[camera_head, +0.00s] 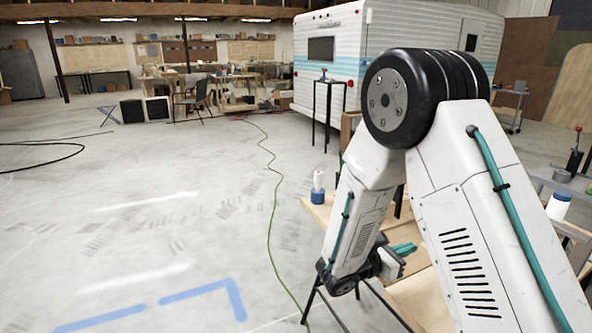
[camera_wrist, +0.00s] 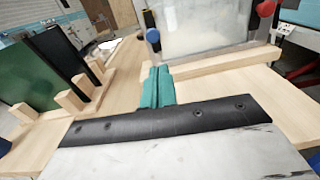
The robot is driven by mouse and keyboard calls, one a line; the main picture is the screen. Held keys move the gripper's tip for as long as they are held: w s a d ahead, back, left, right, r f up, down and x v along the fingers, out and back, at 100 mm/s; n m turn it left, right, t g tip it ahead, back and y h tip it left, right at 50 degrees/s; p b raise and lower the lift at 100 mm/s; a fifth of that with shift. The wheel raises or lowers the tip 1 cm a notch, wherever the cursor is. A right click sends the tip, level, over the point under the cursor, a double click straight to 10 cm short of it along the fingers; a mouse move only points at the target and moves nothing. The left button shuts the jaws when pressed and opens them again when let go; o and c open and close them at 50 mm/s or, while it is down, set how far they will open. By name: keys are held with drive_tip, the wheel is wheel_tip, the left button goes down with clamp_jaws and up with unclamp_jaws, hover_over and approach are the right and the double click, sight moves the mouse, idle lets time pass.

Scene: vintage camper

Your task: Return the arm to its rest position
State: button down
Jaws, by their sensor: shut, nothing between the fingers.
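My arm is bent in the right part of the head view, its elbow high and its forearm hanging down toward a wooden worktop (camera_head: 422,302). My gripper (camera_head: 404,249) has teal fingers and is above the worktop. In the wrist view my gripper (camera_wrist: 157,82) shows its two teal fingers pressed together with nothing between them. A pale panel (camera_wrist: 205,40) stands upright in front of the fingers. I cannot tell how much space is between them.
A blue-handled tool (camera_wrist: 153,38) stands by the pale panel. A white-and-blue bottle (camera_head: 318,188) is on the worktop's left end. The camper (camera_head: 335,60) stands behind; open floor lies left.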

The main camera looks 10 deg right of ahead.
drive_tip(key=s+r+m+g+y, duration=0.3)
drive_tip(key=s+m+g, duration=0.25)
drive_tip(key=s, duration=0.35)
drive_tip(key=s+r+m+g+y, duration=0.2)
drive_tip(key=s+m+g+y, duration=0.15)
drive_tip(key=s+m, duration=0.45)
drive_tip(key=s+a+r+m+t+y, duration=0.2)
drive_tip(key=s+a+r+m+y, duration=0.2)
drive_tip(key=s+r+y, duration=0.1)
drive_tip(key=s+a+r+m+t+y, duration=0.3)
drive_tip(key=s+a+r+y, duration=0.1)
drive_tip(key=s+r, duration=0.3)
drive_tip(key=shift+s+a+m+y, duration=0.15)
drive_tip(key=shift+s+m+y, duration=0.2)
drive_tip(key=shift+s+y, duration=0.3)
drive_tip(key=shift+r, duration=0.1)
